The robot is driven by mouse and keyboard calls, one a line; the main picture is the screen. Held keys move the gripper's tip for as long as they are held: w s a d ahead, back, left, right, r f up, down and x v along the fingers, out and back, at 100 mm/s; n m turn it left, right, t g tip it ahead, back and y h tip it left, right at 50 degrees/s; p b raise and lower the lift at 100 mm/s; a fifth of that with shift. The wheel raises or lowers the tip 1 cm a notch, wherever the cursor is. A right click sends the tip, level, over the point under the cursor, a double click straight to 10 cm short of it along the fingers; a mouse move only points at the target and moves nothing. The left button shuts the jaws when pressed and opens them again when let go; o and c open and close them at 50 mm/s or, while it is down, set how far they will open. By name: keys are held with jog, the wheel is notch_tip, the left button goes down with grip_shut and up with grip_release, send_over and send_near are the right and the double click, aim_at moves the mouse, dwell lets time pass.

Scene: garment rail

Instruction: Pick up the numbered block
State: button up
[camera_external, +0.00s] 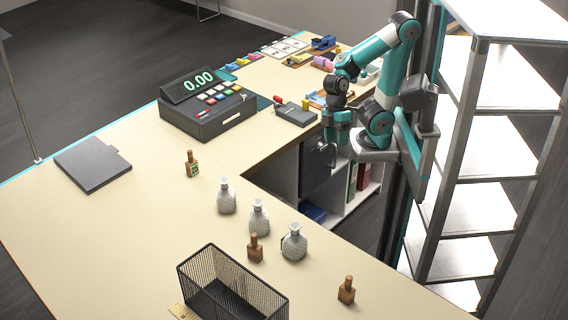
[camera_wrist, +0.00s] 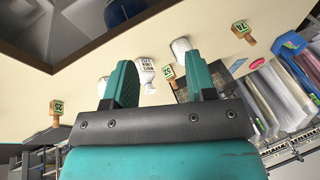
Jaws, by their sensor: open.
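Several small wooden blocks with narrow necks stand on the cream counter. In the external view one (camera_external: 192,168) with a green label is left of centre, one (camera_external: 255,249) is by the wire basket, and one (camera_external: 346,291) is near the front right. The wrist view shows green number labels: a block that seems to read 25 (camera_wrist: 57,112) at far left, one reading 52 (camera_wrist: 168,73) between the fingers, and one reading 74 (camera_wrist: 242,30) at upper right. My gripper (camera_external: 340,136) is open and empty, apart from every block; its teal fingers show in the wrist view (camera_wrist: 160,80).
Patterned white bottles (camera_external: 226,196), (camera_external: 259,217), (camera_external: 293,242) stand among the blocks. A black wire basket (camera_external: 232,284) is at the front. A cash register (camera_external: 207,104) and a dark flat pad (camera_external: 92,163) are farther back. Metal shelving (camera_external: 480,140) stands at right.

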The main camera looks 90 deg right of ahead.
jog(key=n+t+y+p, duration=0.2)
jog(key=t+y, duration=0.4)
jog(key=t, duration=0.3)
send_near(255, 245)
jog(key=w+a+r, duration=0.1)
jog(key=w+a, duration=0.2)
jog(key=shift+p+x, duration=1.4)
jog(key=shift+x, duration=1.9)
jog(key=shift+w+d, duration=0.1)
jog(key=shift+w, duration=0.05)
grip_shut()
